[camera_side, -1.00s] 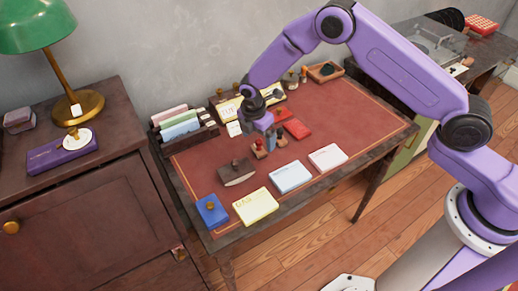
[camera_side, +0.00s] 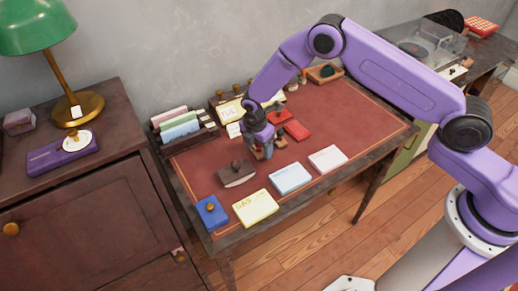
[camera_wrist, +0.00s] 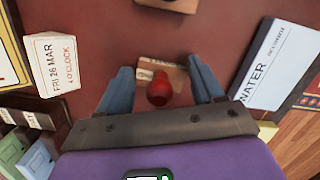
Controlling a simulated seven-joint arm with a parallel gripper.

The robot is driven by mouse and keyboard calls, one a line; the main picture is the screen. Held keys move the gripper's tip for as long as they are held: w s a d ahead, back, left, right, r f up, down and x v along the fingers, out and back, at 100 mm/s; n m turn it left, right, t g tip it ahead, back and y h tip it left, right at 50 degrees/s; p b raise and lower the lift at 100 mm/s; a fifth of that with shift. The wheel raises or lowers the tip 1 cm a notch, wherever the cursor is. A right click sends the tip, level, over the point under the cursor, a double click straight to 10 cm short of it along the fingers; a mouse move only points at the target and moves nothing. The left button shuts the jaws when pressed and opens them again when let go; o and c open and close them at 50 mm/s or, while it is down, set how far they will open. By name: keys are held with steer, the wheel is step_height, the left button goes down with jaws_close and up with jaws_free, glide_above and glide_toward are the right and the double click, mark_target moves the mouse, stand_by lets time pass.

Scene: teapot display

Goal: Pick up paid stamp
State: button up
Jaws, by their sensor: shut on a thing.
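The stamp has a red round knob (camera_wrist: 158,90) on a small wooden base (camera_wrist: 160,70), seen between my fingers in the wrist view. I cannot read any word on it. My gripper (camera_wrist: 162,88) is shut on the stamp, with one blue-grey finger on each side of its base. In the side view my gripper (camera_side: 262,152) is low over the red desk top, and its fingers hide most of the stamp. I cannot tell whether the stamp touches the desk.
A rocker blotter (camera_side: 238,174) lies left of my gripper. A red pad (camera_side: 297,130) is close behind. A letter rack (camera_side: 183,130) stands at the back left.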

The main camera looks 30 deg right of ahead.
steer(key=shift+r, duration=0.45)
step_height(320, 180, up, 2)
steer(key=shift+r, duration=0.15)
steer(key=s+d+r, duration=0.2)
steer(key=s+r, duration=0.3)
steer(key=s, duration=0.1)
steer(key=s+d+r, duration=0.2)
steer(key=s+r, duration=0.2)
steer(key=s, duration=0.3)
steer(key=shift+s+d+r, duration=0.15)
steer(key=shift+d+r, duration=0.1)
steer(key=shift+r, duration=0.15)
